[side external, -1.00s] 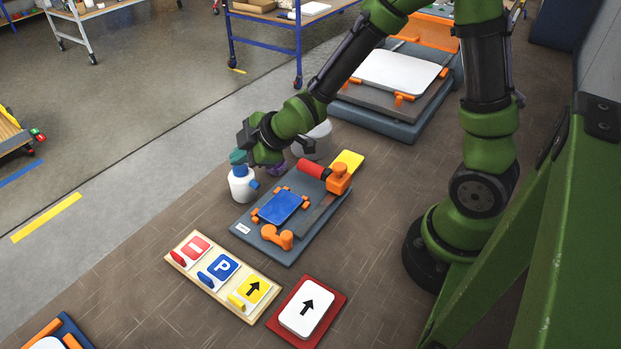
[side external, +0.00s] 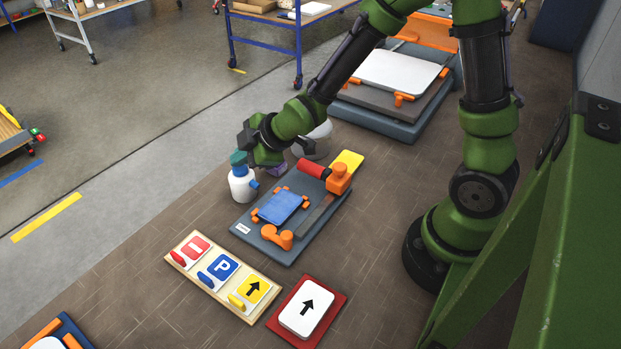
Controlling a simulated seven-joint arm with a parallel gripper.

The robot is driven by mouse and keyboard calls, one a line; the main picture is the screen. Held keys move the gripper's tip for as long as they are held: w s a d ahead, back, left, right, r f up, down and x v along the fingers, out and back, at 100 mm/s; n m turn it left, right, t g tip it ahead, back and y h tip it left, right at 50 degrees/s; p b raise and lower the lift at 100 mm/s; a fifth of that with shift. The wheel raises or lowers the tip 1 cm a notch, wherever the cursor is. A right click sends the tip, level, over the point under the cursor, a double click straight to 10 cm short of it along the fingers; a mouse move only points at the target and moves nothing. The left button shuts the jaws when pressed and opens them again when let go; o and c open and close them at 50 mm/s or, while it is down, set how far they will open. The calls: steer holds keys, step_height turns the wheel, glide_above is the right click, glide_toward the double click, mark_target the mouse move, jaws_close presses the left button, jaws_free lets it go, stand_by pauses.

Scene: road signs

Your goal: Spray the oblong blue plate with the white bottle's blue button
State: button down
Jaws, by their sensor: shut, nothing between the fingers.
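The white bottle (side external: 241,188) with a teal top stands upright on the floor at the left edge of the grey board. Its blue button (side external: 254,184) shows low on its right side. The oblong blue plate (side external: 281,207) lies on the grey board (side external: 252,238), between small orange clamps; its surface looks lighter and mottled. My gripper (side external: 262,163) is shut and empty, pointing down just above and right of the bottle, close to its top. Its fingertips are partly hidden, and I cannot tell whether they touch the bottle.
A grey-white container and a purple item (side external: 277,170) stand behind. A sign tray (side external: 203,279) and red-based arrow sign (side external: 307,307) lie in front.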

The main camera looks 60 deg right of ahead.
mark_target(243, 169)
steer(key=shift+r, duration=0.6)
step_height(243, 169, up, 6)
stand_by(0.4)
stand_by(2.4)
steer(key=shift+f, duration=3)
steer(key=shift+f, duration=0.45)
